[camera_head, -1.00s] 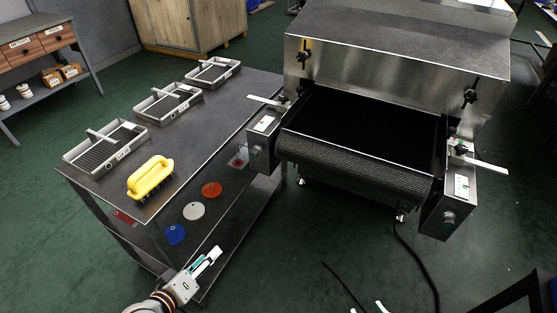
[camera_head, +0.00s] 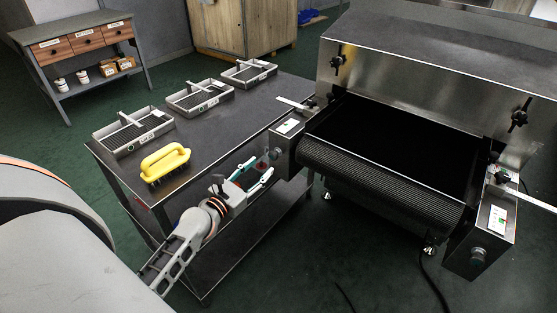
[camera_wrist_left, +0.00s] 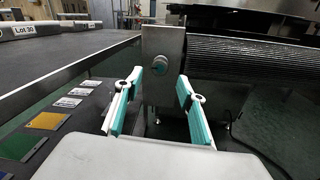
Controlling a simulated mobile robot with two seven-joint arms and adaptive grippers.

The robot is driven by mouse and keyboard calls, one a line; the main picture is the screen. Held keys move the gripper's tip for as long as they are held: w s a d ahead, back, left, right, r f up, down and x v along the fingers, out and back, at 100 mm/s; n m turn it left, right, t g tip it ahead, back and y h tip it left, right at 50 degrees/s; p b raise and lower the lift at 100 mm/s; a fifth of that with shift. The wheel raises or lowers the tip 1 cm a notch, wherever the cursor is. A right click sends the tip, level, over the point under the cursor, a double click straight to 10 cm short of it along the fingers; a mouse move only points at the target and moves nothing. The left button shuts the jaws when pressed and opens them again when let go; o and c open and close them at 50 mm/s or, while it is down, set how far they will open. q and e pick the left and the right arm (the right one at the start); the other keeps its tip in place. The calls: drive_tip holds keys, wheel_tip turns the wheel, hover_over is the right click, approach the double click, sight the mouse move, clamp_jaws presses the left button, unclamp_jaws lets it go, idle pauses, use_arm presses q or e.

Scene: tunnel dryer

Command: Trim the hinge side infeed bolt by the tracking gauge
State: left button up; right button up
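The dryer's infeed belt (camera_head: 385,180) lies between two steel side boxes. The left box (camera_head: 283,148) carries a round bolt head (camera_head: 275,153) on its front, and the right box (camera_head: 484,235) carries another bolt (camera_head: 478,254). Which one is hinge side I cannot tell. White scale-like strips stick out at the left (camera_head: 294,104) and right (camera_head: 534,202). My left gripper (camera_head: 258,174) is open and empty, just in front of the left box. In the left wrist view the bolt (camera_wrist_left: 160,65) shows ahead, between the open fingers (camera_wrist_left: 158,85), apart from them. My right gripper is out of view.
A dark table (camera_head: 225,127) at the left holds several wire-bottomed trays (camera_head: 133,136) and a yellow-handled brush (camera_head: 165,163). A lower shelf (camera_head: 215,262) lies beneath my left arm. A drawer bench (camera_head: 80,50) stands farther back. Floor in front of the dryer is clear except for a cable.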

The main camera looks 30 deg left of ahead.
sight(272, 157)
use_arm(q)
drive_tip(key=w, duration=0.6)
drive_tip(key=shift+w, duration=0.25)
drive_tip(key=shift+d, duration=0.1)
drive_tip(key=c, duration=1.1)
